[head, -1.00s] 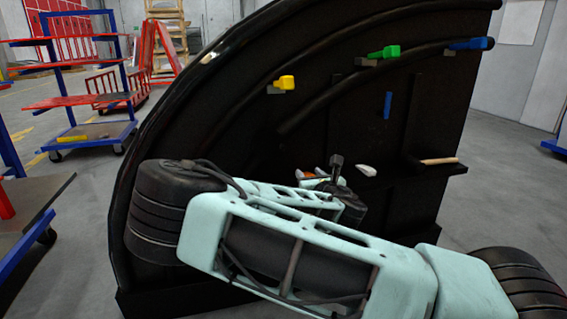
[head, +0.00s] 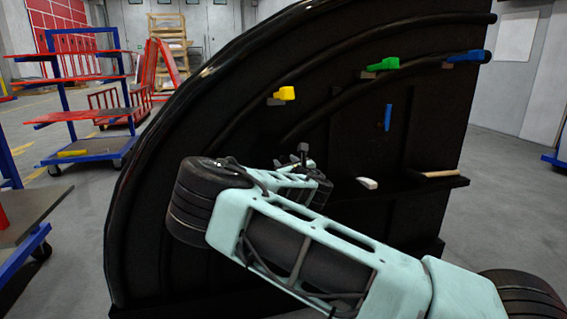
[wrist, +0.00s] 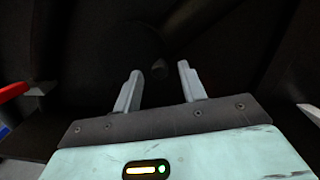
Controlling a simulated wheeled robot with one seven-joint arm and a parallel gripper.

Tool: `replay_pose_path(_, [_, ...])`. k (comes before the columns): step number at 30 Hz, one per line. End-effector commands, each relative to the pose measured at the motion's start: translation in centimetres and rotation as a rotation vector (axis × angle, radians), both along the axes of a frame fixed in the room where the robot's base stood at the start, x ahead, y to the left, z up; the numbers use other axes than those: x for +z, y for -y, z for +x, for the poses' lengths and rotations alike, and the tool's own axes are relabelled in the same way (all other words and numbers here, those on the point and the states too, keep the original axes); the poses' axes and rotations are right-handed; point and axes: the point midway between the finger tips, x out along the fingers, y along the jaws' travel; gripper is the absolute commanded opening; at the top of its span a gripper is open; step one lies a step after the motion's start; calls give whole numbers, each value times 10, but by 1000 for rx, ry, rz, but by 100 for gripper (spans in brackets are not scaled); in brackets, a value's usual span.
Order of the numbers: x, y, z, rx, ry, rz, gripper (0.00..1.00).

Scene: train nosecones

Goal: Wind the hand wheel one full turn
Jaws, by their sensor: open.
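My gripper (wrist: 160,68) is open in the wrist view, its two grey fingers apart with nothing clasped. Between and beyond the fingertips is a small dull round knob (wrist: 159,71) against a dark, rounded shape; this may be the hand wheel's handle, but it is too dark to be sure. I cannot tell whether the fingers touch it.
The panel carries a yellow handle (head: 285,93), a green handle (head: 386,64), a blue handle (head: 468,56) and a small blue piece (head: 388,117). A white block (head: 367,183) and a wooden-handled tool (head: 438,173) lie on its ledge.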

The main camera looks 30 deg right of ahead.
Motion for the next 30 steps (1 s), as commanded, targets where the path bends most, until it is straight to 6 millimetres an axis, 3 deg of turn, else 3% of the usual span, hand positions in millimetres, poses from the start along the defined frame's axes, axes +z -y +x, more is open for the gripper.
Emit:
replay_pose_path(6, [-1,5,23,0,-1,2,41])
replay_pose_path(17, [0,6,27,0,-1,1,41])
replay_pose_path(21, [0,6,27,0,-1,1,5])
replay_pose_path(22, [0,5,27,1,-1,1,0])
replay_pose_path(30, [-1,4,28,3,2,14,0])
